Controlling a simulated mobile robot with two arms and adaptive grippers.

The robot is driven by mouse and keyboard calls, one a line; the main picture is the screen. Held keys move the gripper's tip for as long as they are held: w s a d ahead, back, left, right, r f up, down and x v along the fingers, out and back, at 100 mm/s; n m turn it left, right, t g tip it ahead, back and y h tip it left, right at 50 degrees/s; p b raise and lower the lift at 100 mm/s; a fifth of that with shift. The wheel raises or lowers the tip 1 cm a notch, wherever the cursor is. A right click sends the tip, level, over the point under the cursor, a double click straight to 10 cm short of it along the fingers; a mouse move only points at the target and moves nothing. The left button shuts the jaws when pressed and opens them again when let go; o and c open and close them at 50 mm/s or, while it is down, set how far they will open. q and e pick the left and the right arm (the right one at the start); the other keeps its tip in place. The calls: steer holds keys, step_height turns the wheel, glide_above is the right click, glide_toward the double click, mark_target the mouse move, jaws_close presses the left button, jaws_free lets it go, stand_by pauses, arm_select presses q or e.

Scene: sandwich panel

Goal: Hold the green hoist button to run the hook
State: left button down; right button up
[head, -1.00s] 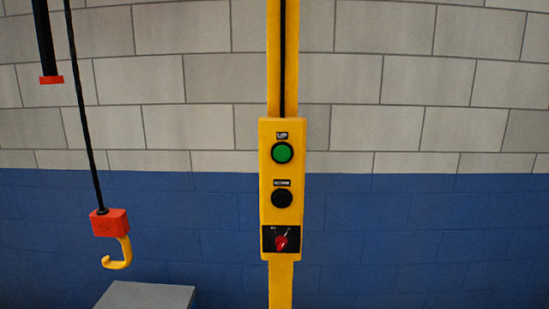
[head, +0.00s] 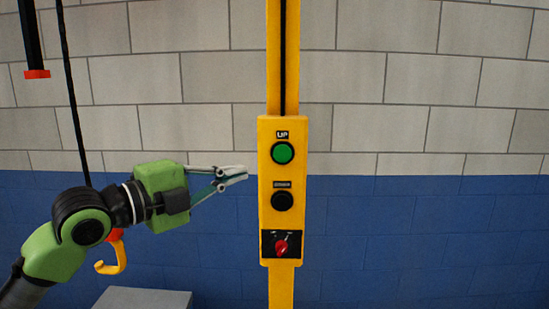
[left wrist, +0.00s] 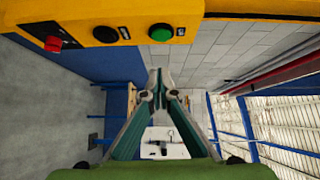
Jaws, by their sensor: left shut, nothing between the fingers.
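The yellow control panel (head: 265,220) stands upright in the middle of the head view. Its green button (head: 282,153), labelled UP, is at the top. A black button (head: 282,201) is below it, and a red rotary switch (head: 281,246) is at the bottom. My left gripper (head: 244,174) is shut and empty, just left of the panel in the picture, a little lower than the green button. In the left wrist view the green button (left wrist: 161,33) is above the fingertips (left wrist: 159,73). The yellow hook (head: 121,258) hangs at left, its red block mostly hidden by my arm.
A dark cable (head: 69,80) runs down to the hook. A black bar with a red end (head: 37,74) hangs at the upper left. A grey box top (head: 143,298) is at the bottom left. The space right of the panel is clear before the block wall (head: 440,130).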

arm_select(q)
steer(key=shift+s+d+r+m, duration=0.25)
steer(key=shift+s+r+m, duration=0.1)
steer(key=shift+s+m, duration=0.1)
steer(key=p, duration=0.4)
glide_toward(288, 153)
steer(key=d, duration=0.4)
steer(key=w+p, duration=0.1)
steer(key=w, duration=0.2)
steer(key=shift+w+r+p, duration=0.1)
steer(key=shift+w+p, duration=0.05)
steer(key=shift+p, duration=0.15)
steer(key=shift+w+a, duration=0.1)
steer(key=shift+w, duration=0.35)
